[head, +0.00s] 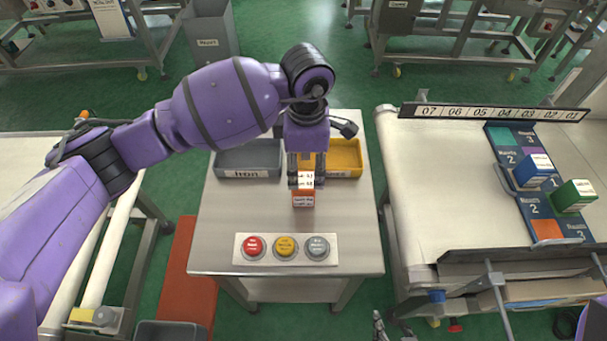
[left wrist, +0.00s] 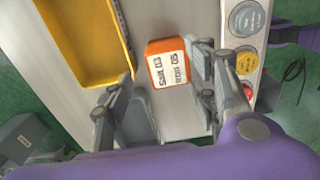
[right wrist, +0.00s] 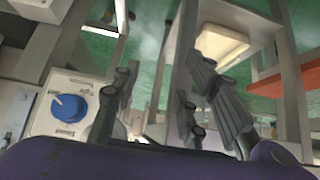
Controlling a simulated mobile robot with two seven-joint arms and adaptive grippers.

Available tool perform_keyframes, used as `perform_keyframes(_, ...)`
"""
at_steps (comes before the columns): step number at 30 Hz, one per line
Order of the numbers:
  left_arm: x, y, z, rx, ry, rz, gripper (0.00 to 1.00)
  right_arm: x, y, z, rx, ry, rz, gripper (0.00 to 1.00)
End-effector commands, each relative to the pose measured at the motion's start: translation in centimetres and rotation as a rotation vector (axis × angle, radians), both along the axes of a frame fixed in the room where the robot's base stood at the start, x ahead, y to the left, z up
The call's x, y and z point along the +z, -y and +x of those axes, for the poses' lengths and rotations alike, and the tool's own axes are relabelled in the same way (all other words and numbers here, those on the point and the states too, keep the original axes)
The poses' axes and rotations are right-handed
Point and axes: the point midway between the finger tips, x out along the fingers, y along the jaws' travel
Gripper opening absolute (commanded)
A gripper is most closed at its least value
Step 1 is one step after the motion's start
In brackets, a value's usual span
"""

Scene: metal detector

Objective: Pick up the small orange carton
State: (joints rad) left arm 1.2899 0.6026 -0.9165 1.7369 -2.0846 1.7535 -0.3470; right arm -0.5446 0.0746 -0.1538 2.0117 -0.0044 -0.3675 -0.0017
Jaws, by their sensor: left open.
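The small orange carton (head: 303,199) stands on the metal table (head: 225,225), between the bins and the button panel. It has a white label and also shows in the left wrist view (left wrist: 169,72), reading "Salt 03" and "Iron 05". My left gripper (head: 306,178) points down at the carton from above. In the left wrist view its open fingers are spread on either side of the carton, with a gap visible; whether they touch it is unclear. My right gripper (right wrist: 158,75) is open and empty, away from the carton.
A grey bin (head: 248,172) marked Iron and a yellow bin (head: 345,158) stand behind the carton. A panel (head: 286,249) with red, yellow and grey buttons lies in front.

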Motion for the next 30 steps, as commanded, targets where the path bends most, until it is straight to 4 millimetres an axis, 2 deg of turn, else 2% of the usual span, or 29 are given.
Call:
perform_keyframes(9,-3.6,-0.2,-0.4,0.0,-0.005,0.001,0.53,-0.6,0.3,-2.2,-0.01,-0.041,-0.003,0.4)
perform_keyframes(16,-6.9,-0.5,-0.6,0.001,-0.004,-0.002,0.53,-0.1,0.3,-1.8,-0.01,-0.029,-0.002,0.4)
perform_keyframes(19,-7.6,-0.5,-0.5,0.0,-0.003,-0.001,0.53,0.0,0.3,-1.4,-0.008,-0.023,-0.001,0.4)
perform_keyframes(26,-7.6,-0.5,-0.5,-0.001,-0.002,-0.001,0.53,0.2,0.1,-0.7,-0.004,-0.011,0.0,0.4)
perform_keyframes(30,-7.6,-0.5,-0.5,-0.001,-0.002,-0.001,0.35,0.2,0.1,-0.6,-0.003,-0.01,0.0,0.4)
